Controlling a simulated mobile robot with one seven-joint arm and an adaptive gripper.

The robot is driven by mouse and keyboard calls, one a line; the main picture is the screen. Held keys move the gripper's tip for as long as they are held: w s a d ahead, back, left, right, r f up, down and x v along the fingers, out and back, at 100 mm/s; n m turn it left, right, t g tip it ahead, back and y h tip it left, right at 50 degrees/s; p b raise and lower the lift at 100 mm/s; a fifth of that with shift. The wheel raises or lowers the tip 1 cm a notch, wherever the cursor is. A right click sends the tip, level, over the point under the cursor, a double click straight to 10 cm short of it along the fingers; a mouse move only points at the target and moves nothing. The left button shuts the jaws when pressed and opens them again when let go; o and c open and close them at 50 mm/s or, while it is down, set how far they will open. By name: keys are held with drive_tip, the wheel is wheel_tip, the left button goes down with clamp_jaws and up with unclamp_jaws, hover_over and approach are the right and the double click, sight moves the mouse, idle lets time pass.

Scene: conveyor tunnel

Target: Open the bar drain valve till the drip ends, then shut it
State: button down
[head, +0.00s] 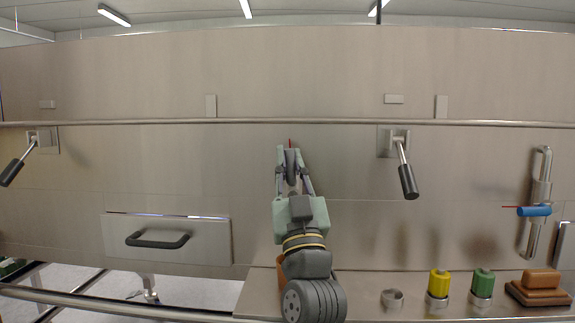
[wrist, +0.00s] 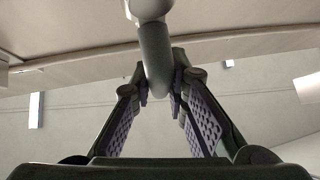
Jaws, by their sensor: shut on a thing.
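My gripper (head: 292,172) is raised in front of the steel panel and shut on a dark grey, rounded handle. The handle (wrist: 155,62) runs down from a pale round end between the two fingers in the wrist view. A thin red piece shows just above the fingertips in the head view. What the handle is fixed to is hidden. At the far right, a vertical pipe (head: 543,165) carries a blue handle (head: 534,211) lying level, with a red pointer to its left; my gripper is well away from it. I cannot see any drip.
Black-gripped levers hang at left (head: 12,172) and right (head: 407,181). A rail (head: 330,122) crosses the panel. A drawer (head: 205,240) is at lower left.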

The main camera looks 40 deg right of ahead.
idle(0.3)
drive_tip(key=c, duration=1.6)
unclamp_jaws()
drive_tip(key=shift+o, duration=0.2)
drive_tip(key=shift+f, duration=0.1)
drive_tip(key=v, duration=1.2)
drive_tip(key=shift+w, duration=0.1)
